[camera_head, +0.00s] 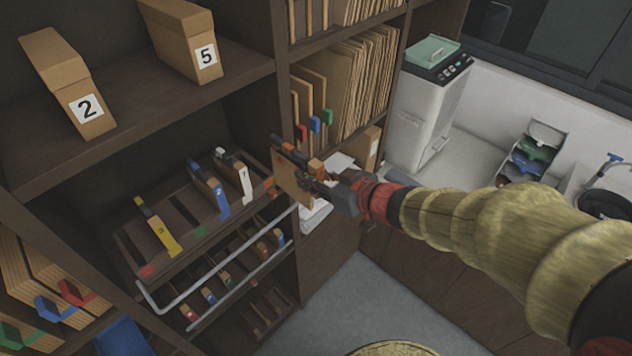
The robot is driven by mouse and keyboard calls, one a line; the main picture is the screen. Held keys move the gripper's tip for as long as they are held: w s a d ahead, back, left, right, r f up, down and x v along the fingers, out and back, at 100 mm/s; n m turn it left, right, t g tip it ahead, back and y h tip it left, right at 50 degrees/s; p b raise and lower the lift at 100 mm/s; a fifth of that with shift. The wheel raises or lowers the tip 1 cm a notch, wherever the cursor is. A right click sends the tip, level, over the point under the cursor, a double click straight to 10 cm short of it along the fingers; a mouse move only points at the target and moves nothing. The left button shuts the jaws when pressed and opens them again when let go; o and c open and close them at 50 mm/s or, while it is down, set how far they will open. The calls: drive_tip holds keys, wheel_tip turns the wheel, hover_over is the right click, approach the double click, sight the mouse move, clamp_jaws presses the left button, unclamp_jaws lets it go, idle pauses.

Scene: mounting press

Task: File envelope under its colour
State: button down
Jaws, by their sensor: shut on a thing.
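My gripper (312,178) reaches in from the right and is shut on a brown envelope (289,188). The envelope hangs just in front of the right end of a slanted slotted rack (180,262), apart from it as far as I can tell. Orange shows close to the fingers, but I cannot tell whether it belongs to the envelope. The rack holds files with a yellow spine (158,232), a blue spine (221,200) and a white spine (245,182). Red, green and orange marks show on its front edge. Empty slots lie between the yellow and blue files.
A metal rail (215,282) runs before a lower row of small colour-tabbed files. Boxes numbered 2 (88,108) and 5 (206,56) stand on the shelf above. Packed brown folders (355,80) are behind my gripper. A white machine (425,105) stands right of them.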

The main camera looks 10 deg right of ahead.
drive_tip(key=w+a+b, duration=0.7)
drive_tip(key=w+a, duration=0.4)
drive_tip(key=w, duration=0.5)
drive_tip(key=shift+w, duration=0.15)
drive_tip(key=shift+r, duration=0.1)
idle(0.5)
drive_tip(key=shift+f, duration=0.2)
drive_tip(key=shift+f+b, duration=1.15)
drive_tip(key=shift+f, duration=0.85)
drive_tip(key=shift+f+b, duration=1.15)
drive_tip(key=shift+f, duration=0.8)
drive_tip(key=c, duration=1.6)
unclamp_jaws()
